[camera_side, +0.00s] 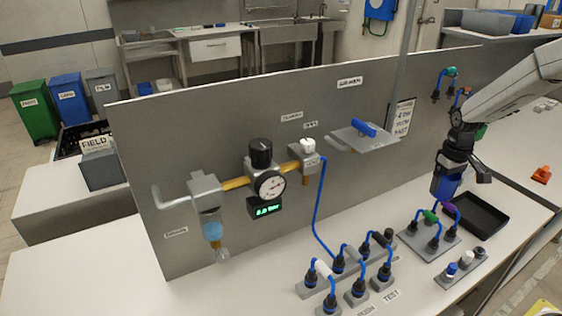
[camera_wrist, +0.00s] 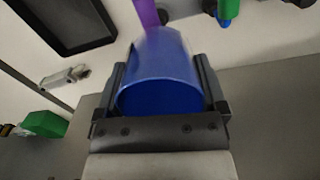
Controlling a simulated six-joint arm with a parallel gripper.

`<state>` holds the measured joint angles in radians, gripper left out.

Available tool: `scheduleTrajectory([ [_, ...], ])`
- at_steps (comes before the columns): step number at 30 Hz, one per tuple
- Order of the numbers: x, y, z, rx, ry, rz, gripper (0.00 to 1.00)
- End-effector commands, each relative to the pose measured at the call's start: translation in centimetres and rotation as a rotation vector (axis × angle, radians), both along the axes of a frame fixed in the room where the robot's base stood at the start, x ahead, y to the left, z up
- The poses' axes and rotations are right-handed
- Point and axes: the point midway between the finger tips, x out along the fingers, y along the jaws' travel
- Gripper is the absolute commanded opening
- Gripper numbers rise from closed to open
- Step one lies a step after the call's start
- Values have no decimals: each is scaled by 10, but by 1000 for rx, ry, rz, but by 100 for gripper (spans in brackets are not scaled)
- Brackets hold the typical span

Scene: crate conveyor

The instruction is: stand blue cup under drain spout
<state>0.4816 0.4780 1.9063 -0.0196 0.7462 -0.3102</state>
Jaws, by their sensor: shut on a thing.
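The blue cup (camera_side: 445,186) is held in my gripper (camera_side: 461,172) at the right of the side view, above the bench near a black tray. In the wrist view the blue cup (camera_wrist: 160,78) sits between the two fingers of my gripper (camera_wrist: 162,92), which are shut on its sides.
A black tray (camera_side: 503,226) lies just right of the cup. Socket blocks with blue, green and purple hoses (camera_side: 430,237) and a row of blue-hosed fittings (camera_side: 338,268) stand on the bench between cup and spout. The upright grey panel (camera_side: 150,125) backs the bench.

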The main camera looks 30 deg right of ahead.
Motion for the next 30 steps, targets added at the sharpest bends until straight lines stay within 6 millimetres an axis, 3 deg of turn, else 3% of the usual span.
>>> scheduleTrajectory([
  [11, -56, -78, 3, 7, 1, -255, 25],
  [18, -105, -123, 6, 12, -1, -434, 25],
  [24, -141, -150, 8, 16, -1, -554, 25],
  [30, -160, -162, 8, 17, -3, -617, 25],
])
